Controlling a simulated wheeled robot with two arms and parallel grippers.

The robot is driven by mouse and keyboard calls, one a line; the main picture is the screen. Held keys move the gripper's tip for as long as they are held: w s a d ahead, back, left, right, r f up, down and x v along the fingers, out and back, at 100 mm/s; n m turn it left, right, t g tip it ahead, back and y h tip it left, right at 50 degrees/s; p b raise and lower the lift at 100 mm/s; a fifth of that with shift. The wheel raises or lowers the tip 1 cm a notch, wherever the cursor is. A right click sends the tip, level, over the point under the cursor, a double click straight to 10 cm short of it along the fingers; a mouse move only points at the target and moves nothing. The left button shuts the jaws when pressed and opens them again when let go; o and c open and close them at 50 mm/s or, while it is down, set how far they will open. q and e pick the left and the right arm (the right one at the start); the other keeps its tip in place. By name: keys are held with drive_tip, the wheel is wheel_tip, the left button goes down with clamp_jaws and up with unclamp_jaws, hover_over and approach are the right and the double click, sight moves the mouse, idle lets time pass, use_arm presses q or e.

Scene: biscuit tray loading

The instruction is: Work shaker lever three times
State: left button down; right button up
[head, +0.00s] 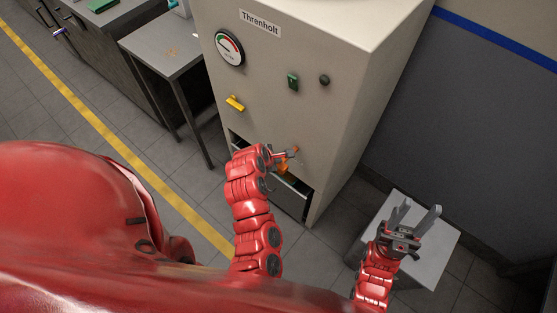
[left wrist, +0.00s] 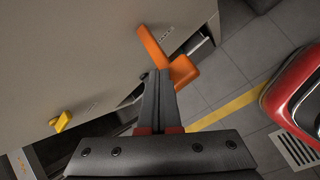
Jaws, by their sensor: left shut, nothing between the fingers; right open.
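The orange lever (head: 285,168) sits low on the front of the beige Threnholt machine (head: 330,60), partly hidden by my left gripper in the head view. The left wrist view shows the lever (left wrist: 184,71) with its angled arm running up to the machine face. My left gripper (head: 278,160) is at the lever, and its fingers (left wrist: 158,76) are shut together with nothing between them. The fingertips lie right beside the lever's lower end; I cannot tell if they touch it. My right gripper (head: 415,218) is open and empty, away to the right.
A yellow handle (head: 235,103), a gauge (head: 229,47), a green switch (head: 293,82) and a dark knob (head: 324,80) are on the machine front. A dark open slot is below. A grey table (head: 160,45) stands left, and a grey block (head: 440,245) is under my right gripper.

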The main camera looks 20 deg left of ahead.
use_arm(q)
drive_tip(key=shift+w+r+p, duration=0.15)
drive_tip(key=shift+r+p, duration=0.15)
drive_tip(key=shift+r, duration=0.35)
drive_tip(key=shift+w+d+r+p, duration=0.1)
drive_tip(key=shift+w+r+p, duration=0.15)
drive_tip(key=shift+r+p, duration=0.8)
drive_tip(key=shift+w+d+r+p, duration=0.15)
drive_tip(key=shift+r+p, duration=0.5)
drive_tip(key=shift+r, duration=0.75)
